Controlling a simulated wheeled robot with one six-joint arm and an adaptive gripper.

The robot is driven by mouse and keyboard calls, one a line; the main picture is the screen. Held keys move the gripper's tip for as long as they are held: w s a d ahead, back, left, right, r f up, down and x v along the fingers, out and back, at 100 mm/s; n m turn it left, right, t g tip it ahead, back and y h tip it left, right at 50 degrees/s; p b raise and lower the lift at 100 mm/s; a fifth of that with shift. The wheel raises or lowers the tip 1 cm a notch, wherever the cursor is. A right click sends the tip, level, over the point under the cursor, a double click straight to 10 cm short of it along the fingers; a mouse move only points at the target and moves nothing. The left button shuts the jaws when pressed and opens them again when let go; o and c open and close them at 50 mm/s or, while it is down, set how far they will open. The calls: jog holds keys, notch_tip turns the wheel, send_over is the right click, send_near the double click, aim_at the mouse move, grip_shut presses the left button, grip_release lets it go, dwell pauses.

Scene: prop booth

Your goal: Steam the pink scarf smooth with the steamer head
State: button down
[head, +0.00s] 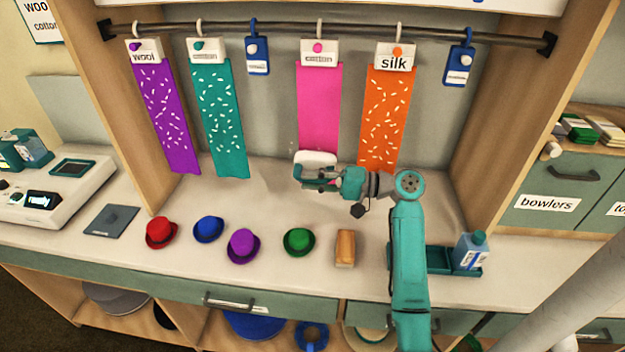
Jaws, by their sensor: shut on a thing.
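The pink scarf (319,108) hangs from the rail by a white tag holder with a pink dot. Its visible face is plain, with no white flecks. The white steamer head (316,159) is at the scarf's lower end and covers its bottom edge. My gripper (328,177) is shut on the steamer head from the front right. I cannot tell whether the steamer head touches the cloth. Purple (167,115), teal (220,120) and orange (386,118) scarves hang on the same rail, each covered with white flecks.
Red (161,232), blue (208,229), purple (243,246) and green (299,241) hats and a wooden brush (345,248) line the counter's front. A teal tray (440,260) with a bottle (470,250) is right of my arm.

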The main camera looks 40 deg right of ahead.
jog(key=s+a, duration=0.9)
jog(key=a, duration=0.3)
dwell(0.7)
jog(key=shift+s, duration=0.1)
dwell(0.8)
